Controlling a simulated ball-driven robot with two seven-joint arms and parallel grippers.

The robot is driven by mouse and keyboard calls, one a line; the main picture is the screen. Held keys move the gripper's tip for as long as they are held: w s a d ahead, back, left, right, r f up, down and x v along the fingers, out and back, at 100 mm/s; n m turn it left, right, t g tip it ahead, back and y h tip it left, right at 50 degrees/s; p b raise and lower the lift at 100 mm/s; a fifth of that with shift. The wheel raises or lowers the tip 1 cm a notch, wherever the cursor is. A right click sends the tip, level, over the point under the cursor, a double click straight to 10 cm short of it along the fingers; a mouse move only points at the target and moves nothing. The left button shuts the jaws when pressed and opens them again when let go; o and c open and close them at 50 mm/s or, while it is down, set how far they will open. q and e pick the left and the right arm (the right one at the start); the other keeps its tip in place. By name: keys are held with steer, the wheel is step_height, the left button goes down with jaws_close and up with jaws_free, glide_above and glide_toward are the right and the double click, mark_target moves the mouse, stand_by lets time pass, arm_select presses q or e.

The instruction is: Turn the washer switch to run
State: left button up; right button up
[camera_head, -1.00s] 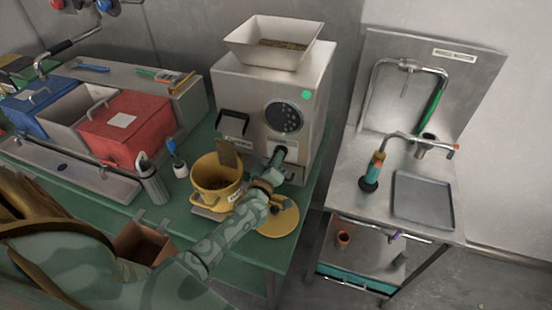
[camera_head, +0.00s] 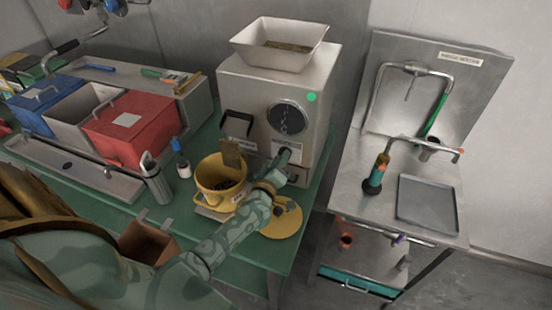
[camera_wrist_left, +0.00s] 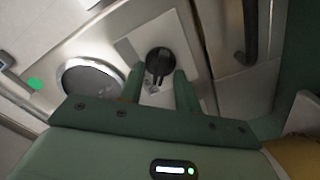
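The steel grinder (camera_head: 262,110) stands on the green table with a hopper on top, a round dark window and a green light. A black round knob (camera_wrist_left: 158,62) sits on a pale plate on its front, seen in the left wrist view; I take it as the switch. My left gripper (camera_head: 285,156) is at the lower front of the grinder. In the left wrist view, its two green fingers (camera_wrist_left: 158,76) are apart, one on each side of the knob, with gaps showing. In the head view my gripper hides the knob. My right gripper is not in view.
A yellow pot (camera_head: 219,183) stands just left of my left forearm, and a yellow disc (camera_head: 283,222) lies under it. A red-lidded bin (camera_head: 128,128) is further left. A steel sink stand (camera_head: 345,190) with a grey tray (camera_head: 428,203) stands right of the table, across a gap.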

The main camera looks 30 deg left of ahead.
arm_select(q)
steer(key=p+v, duration=0.1)
steer(key=v, duration=1.5)
steer(key=shift+s+p, duration=0.2)
steer(key=shift+p, duration=0.2)
